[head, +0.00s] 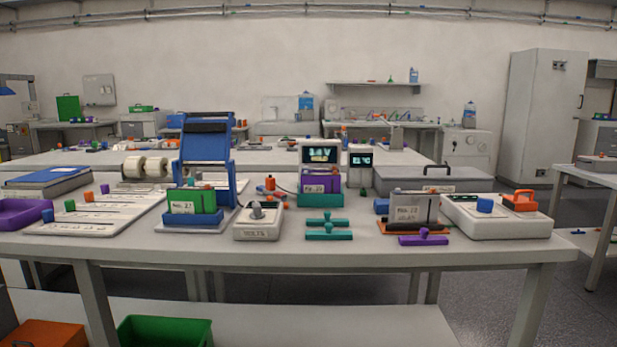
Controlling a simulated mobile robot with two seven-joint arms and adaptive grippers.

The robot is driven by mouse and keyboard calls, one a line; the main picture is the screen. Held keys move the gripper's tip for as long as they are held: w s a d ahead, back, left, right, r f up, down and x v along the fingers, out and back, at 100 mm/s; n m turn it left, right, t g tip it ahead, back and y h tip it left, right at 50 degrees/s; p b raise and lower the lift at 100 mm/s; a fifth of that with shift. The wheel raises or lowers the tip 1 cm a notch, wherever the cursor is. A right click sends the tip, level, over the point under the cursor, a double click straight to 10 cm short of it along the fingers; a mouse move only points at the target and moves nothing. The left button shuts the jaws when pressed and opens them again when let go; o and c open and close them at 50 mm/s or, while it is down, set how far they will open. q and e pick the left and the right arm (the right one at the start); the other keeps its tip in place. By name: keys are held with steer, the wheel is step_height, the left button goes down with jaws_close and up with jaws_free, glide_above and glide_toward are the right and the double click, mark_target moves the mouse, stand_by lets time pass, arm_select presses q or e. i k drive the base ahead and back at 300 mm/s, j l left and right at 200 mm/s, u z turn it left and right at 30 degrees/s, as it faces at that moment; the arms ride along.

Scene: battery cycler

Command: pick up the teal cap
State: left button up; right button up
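Two flat teal bars, each with a small raised knob, lie at the front middle of the table in the head view. One teal bar (340,235) is nearer the front edge, and the other teal bar (312,221) lies just behind it. Either may be the teal cap; I cannot tell which. A similar purple bar (410,240) lies to their right. Behind them a purple block stands in a teal holder (320,200). Neither of my grippers is in view.
A grey box with a knob (258,232) stands left of the teal bars, and a green block in a blue holder (192,225) further left. A grey block in an orange holder (412,207) and a white unit (497,224) stand to the right. The table's front edge (300,259) is clear.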

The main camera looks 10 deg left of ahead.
mark_target(310, 222)
steer(key=i+l+u, duration=0.1)
steer(key=i+u, duration=0.2)
steer(key=i, duration=1.3)
